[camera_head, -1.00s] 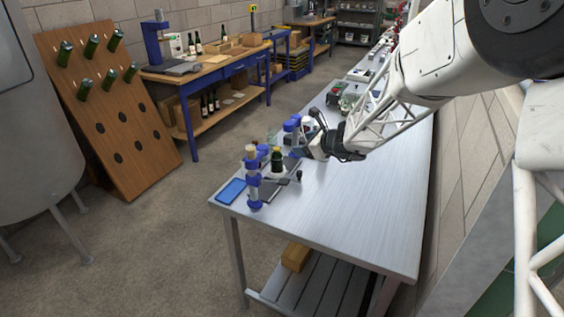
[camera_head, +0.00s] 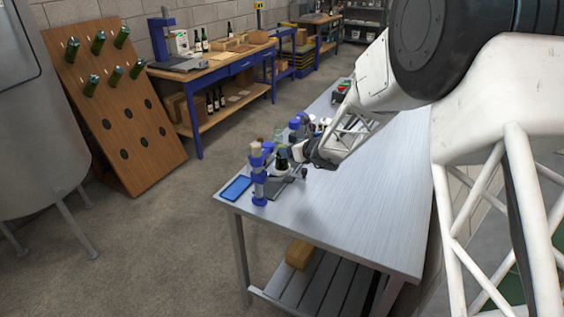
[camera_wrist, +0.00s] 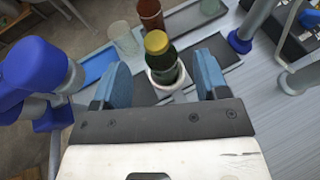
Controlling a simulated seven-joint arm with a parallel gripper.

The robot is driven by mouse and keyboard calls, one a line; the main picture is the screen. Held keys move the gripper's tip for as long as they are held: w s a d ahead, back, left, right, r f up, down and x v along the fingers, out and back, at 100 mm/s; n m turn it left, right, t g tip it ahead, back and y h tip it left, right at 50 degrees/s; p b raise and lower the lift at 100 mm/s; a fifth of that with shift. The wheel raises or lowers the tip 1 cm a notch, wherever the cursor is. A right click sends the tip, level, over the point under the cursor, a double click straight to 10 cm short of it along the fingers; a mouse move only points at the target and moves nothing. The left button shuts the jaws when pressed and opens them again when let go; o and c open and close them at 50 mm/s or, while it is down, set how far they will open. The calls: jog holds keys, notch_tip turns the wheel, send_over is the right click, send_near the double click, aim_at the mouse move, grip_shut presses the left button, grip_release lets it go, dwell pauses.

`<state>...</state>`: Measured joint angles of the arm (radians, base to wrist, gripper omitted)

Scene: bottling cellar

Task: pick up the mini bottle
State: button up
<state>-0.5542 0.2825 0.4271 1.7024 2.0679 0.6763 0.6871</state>
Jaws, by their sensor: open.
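The mini bottle (camera_wrist: 158,50) is green with a yellow cap and stands in a white round holder (camera_wrist: 165,75) in the wrist view. In the head view the bottle (camera_head: 282,164) is a small dark shape, partly hidden by my gripper (camera_head: 297,153). In the wrist view my gripper (camera_wrist: 161,70) is open, with one blue finger on each side of the bottle. The bottle shows between and a little beyond the fingers, and I cannot tell whether either touches it.
A stand with blue clamps (camera_head: 259,175) rises close left of the bottle, and its blue part (camera_wrist: 35,75) fills the wrist view's left. A blue tray (camera_head: 236,188) lies at the table corner. A clear glass (camera_wrist: 123,38) and brown jar (camera_wrist: 150,14) are close by. The table's right side (camera_head: 370,200) is clear.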

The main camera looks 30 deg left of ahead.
aim_at(282, 159)
jog(key=shift+x, duration=1.1)
jog(key=shift+a, duration=0.15)
jog(key=shift+x, duration=2.45)
jog(key=shift+s, duration=0.1)
grip_shut()
